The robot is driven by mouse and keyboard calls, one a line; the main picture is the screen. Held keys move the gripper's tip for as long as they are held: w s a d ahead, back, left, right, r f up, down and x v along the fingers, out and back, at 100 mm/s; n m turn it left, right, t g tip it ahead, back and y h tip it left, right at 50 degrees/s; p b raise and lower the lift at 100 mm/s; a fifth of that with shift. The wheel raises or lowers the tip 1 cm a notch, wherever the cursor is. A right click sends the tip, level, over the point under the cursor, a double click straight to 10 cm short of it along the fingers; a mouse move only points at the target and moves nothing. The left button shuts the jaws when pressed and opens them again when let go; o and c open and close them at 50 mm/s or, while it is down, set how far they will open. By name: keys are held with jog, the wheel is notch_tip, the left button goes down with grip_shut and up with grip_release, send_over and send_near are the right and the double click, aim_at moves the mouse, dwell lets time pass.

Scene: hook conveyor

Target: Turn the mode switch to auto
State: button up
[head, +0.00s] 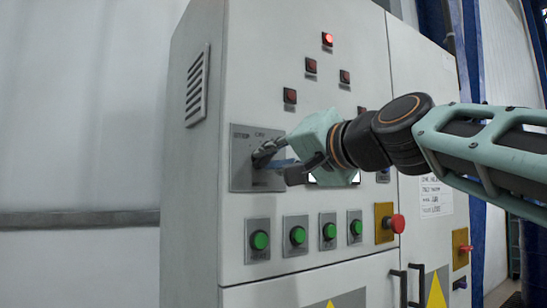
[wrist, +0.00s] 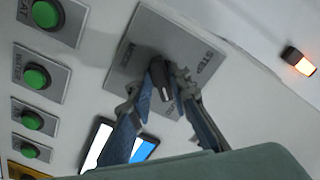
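The mode switch has a dark knob (wrist: 161,82) on a grey square plate (wrist: 140,35), which also shows on the cabinet front in the head view (head: 242,172). The knob's exact setting is hard to read.
Several green buttons (head: 260,240) run in a row below the plate. A red stop button (head: 397,223) on a yellow plate is to their right. A lit red lamp (head: 328,39) is above. A small screen (wrist: 128,145) lies beside the plate, partly behind a finger.

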jog(key=shift+o, duration=1)
jog(key=shift+r, duration=0.1)
jog(key=shift+s+d, duration=0.15)
jog(key=v, duration=1.1)
jog(key=shift+s+d, duration=0.2)
jog(key=shift+s, duration=0.05)
